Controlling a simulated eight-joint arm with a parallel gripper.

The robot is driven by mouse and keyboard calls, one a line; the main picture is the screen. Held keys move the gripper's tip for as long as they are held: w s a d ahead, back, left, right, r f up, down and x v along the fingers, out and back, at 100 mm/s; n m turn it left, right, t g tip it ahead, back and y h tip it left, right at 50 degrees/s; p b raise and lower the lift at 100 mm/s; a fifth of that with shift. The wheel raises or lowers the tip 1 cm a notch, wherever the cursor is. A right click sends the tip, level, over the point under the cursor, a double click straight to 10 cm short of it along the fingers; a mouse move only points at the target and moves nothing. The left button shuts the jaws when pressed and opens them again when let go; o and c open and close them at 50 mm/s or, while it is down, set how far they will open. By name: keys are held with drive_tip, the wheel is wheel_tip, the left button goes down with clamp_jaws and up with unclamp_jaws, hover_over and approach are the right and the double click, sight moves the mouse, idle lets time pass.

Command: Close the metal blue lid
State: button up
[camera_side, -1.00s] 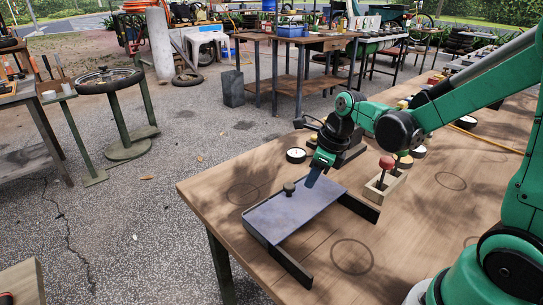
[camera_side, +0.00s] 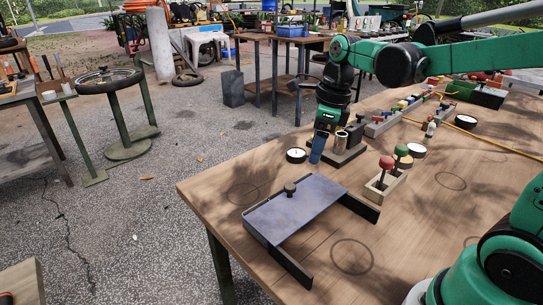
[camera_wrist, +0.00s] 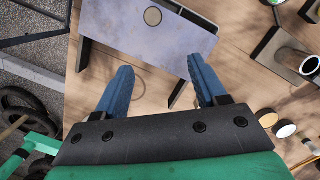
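The blue-grey metal lid (camera_side: 300,212) lies flat near the table's front left edge, with a small dark round knob (camera_side: 290,188) on its far edge. Dark rails (camera_side: 358,207) stick out past it on two sides toward the lower right. In the wrist view, the lid (camera_wrist: 125,30) shows at the top with the pale knob top (camera_wrist: 153,16). My gripper (camera_side: 316,152) points down beyond the lid, raised clear of it. Its two blue fingers (camera_wrist: 160,72) are apart with nothing between them, so it is open and empty.
A block with red and green knobs (camera_side: 385,183) stands right of the lid. A round gauge (camera_side: 296,155) and a dark stand with a metal cylinder (camera_side: 341,142) are close to my gripper. Bare wooden table (camera_side: 420,240) lies to the lower right.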

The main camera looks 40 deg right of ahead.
sight(290, 186)
drive_tip(key=shift+n+g+h, duration=0.5)
drive_tip(key=shift+n+g, duration=0.2)
drive_tip(key=shift+n, duration=0.2)
drive_tip(key=w+a+f, duration=0.2)
drive_tip(key=w+f, duration=0.1)
drive_tip(key=shift+w+a+f, duration=0.15)
drive_tip(key=shift+a, duration=0.25)
drive_tip(key=shift+w+a+f, duration=0.1)
drive_tip(key=shift+f, duration=2.95)
clamp_jaws()
